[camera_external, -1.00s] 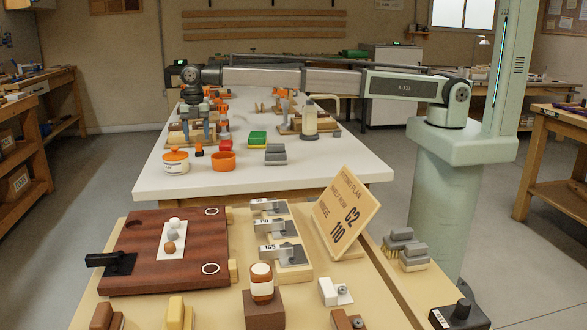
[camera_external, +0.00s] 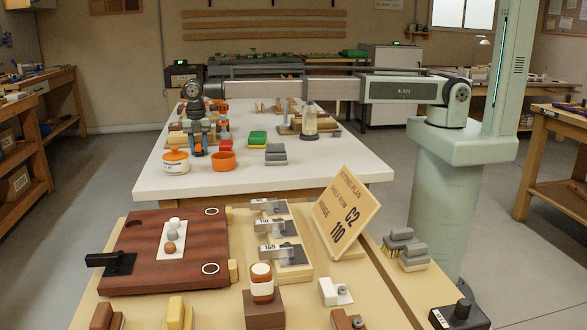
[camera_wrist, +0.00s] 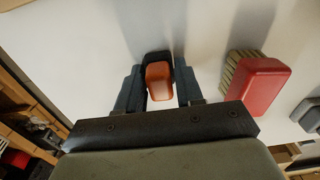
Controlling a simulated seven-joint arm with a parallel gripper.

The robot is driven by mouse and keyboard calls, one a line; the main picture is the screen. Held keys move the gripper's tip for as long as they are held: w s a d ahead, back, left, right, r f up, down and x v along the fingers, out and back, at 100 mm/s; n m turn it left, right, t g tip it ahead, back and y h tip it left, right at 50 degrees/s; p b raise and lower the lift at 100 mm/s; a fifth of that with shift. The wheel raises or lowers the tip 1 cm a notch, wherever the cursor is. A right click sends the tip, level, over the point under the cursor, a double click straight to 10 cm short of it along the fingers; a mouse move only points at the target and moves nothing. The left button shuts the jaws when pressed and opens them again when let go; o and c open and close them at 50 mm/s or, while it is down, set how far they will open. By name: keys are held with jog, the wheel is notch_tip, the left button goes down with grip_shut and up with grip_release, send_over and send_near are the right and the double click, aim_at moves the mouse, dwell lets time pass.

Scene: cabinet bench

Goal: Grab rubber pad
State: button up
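A small block with an orange top and a dark body (camera_wrist: 159,75) lies between my two fingers in the wrist view; I cannot tell for sure whether it is the rubber pad. My gripper (camera_wrist: 158,88) is open, with one finger on each side of the block and narrow gaps visible. In the external view my gripper (camera_external: 199,148) points down at the white table (camera_external: 330,174), low beside the orange pots, and hides most of the block. I cannot tell whether the fingers touch it.
A red brush (camera_wrist: 263,79) lies close to the right of my gripper. An orange bowl (camera_external: 222,161) and a lidded white-and-orange pot (camera_external: 176,162) stand just in front. A green and yellow sponge (camera_external: 257,138) and grey blocks (camera_external: 276,153) are further right.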

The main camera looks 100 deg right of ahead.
jog(key=c, duration=0.6)
